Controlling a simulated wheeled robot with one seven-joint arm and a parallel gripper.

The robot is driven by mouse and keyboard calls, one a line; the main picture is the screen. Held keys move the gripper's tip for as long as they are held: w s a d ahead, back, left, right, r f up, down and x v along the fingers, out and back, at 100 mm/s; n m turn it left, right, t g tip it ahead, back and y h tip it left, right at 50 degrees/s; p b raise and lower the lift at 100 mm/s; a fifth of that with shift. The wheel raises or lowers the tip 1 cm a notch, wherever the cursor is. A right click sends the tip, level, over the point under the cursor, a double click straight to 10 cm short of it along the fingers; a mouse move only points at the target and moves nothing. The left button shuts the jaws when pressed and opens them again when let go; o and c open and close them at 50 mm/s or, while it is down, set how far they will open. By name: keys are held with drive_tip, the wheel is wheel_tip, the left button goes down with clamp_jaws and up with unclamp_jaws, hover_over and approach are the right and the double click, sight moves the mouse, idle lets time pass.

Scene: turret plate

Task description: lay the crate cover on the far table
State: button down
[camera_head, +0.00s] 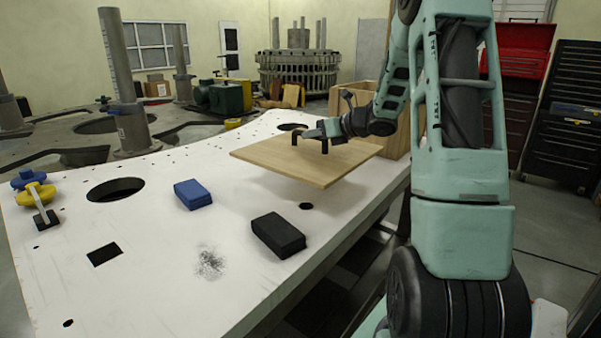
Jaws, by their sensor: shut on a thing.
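The crate cover (290,167), a flat square light-wood board, is held roughly level above the right part of the white plate, with a shadow beneath it. My gripper (312,142) is above the board's far middle part, with its dark fingers pointing down, shut on the cover. The exact grip point is small and partly hidden by the fingers. A wooden crate (397,140) stands behind and to the right of the cover, partly hidden by my arm. I cannot tell which surface is the far table.
A blue block (193,194) and a black block (278,235) lie on the white plate (150,270). Holes open in it. Blue and yellow knobs (34,190) sit at left. Dark cabinets (565,120) stand right.

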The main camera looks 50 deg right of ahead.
sight(343, 157)
wheel_tip(343, 157, down, 8)
drive_tip(key=shift+w+p, duration=0.1)
drive_tip(key=shift+p, duration=0.4)
drive_tip(key=shift+f, duration=0.25)
drive_tip(key=shift+f, duration=0.15)
drive_tip(key=c, duration=1.3)
unclamp_jaws()
drive_tip(key=shift+c, duration=0.2)
drive_tip(key=shift+r, duration=0.2)
drive_tip(key=b+v, duration=0.2)
drive_tip(key=v, duration=1)
drive_tip(key=shift+f, duration=0.1)
